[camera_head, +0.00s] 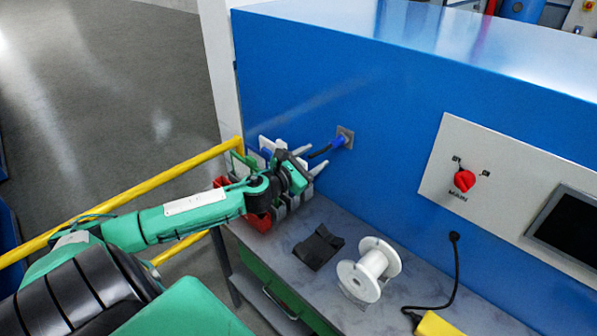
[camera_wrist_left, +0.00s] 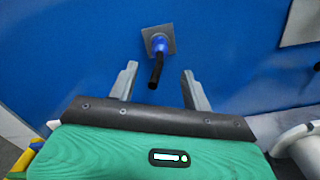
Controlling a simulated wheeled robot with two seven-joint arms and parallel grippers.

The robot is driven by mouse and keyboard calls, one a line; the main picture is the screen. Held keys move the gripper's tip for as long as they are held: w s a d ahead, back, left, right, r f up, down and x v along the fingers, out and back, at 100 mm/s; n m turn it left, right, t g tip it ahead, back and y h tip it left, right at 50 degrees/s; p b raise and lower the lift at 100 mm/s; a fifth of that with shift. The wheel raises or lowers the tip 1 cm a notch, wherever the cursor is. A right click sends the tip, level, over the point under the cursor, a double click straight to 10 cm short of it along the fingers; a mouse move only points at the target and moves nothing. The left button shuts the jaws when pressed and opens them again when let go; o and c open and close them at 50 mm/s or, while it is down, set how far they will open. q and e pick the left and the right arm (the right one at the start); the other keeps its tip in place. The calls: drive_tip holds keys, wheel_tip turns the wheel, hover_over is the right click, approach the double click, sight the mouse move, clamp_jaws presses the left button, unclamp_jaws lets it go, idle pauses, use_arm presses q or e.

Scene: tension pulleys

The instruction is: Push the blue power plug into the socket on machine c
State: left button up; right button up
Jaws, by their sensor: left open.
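The blue power plug (camera_head: 338,141) sits at the grey socket plate (camera_head: 348,134) on the blue machine wall, with its black cable end pointing out toward my gripper. In the left wrist view the plug (camera_wrist_left: 159,46) is against the socket plate (camera_wrist_left: 168,34), its black cable (camera_wrist_left: 155,72) hanging down. I cannot tell how deep the plug is in. My right gripper is not in view.
A grey bench (camera_head: 312,287) stands below the wall with a red bin (camera_head: 259,223), a black object (camera_head: 318,247) and a white spool (camera_head: 369,269). A panel with a red knob (camera_head: 465,180) is to the right. A yellow rail (camera_head: 130,203) runs at left.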

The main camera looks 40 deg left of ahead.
use_arm(q)
drive_tip(key=shift+s+a+b, duration=0.2)
drive_tip(key=shift+s+b, duration=0.65)
drive_tip(key=shift+s, duration=1.75)
